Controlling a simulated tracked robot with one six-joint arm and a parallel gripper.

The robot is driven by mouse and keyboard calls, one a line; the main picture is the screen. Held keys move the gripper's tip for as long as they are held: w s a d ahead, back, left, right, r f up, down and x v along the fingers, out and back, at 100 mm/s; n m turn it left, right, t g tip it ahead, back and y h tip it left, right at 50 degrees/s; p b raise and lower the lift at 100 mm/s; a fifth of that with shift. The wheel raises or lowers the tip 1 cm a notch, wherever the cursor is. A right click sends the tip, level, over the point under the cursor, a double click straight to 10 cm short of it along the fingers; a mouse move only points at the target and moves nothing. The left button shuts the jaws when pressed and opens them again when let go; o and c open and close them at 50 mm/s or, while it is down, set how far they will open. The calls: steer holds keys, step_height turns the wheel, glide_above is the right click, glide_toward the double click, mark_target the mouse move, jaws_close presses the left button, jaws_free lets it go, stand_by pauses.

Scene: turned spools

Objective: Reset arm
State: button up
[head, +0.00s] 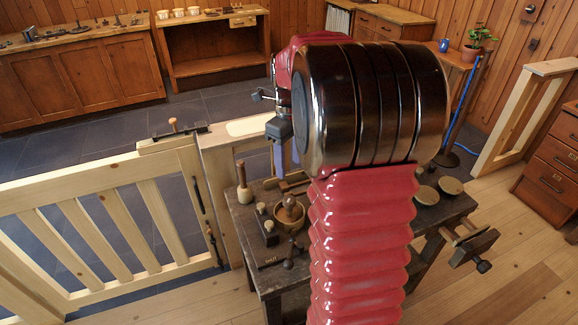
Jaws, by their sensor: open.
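My arm (362,235) stands upright in front of the camera, with a red ribbed sleeve and a dark metal elbow drum (370,105). The arm folds over at the drum and hides much of the middle of the view. My gripper (284,163) shows just left of the drum, pointing down over the back of the dark workbench (245,225). Its two bluish fingers are apart, and it looks empty. Part of the gripper is hidden behind the drum.
A wooden mallet (244,184), a wooden bowl (290,213) and small tools stand on the workbench, left of my arm. Two round discs (426,195) lie at its right. A slatted wooden gate (110,230) is at left.

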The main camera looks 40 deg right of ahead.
stand_by(0.6)
steer(key=s+a+r+n+t, duration=0.2)
steer(key=s+a+n, duration=0.7)
steer(key=n, duration=0.7)
steer(key=s+a+r+n+t, duration=0.3)
steer(key=s+a+n, duration=0.6)
steer(key=a+n, duration=0.6)
steer(key=shift+a+r+n+t, duration=0.2)
steer(key=shift+r+n+t, duration=0.1)
steer(key=shift+r+n, duration=0.45)
steer(key=shift+d+f, duration=0.1)
stand_by(0.6)
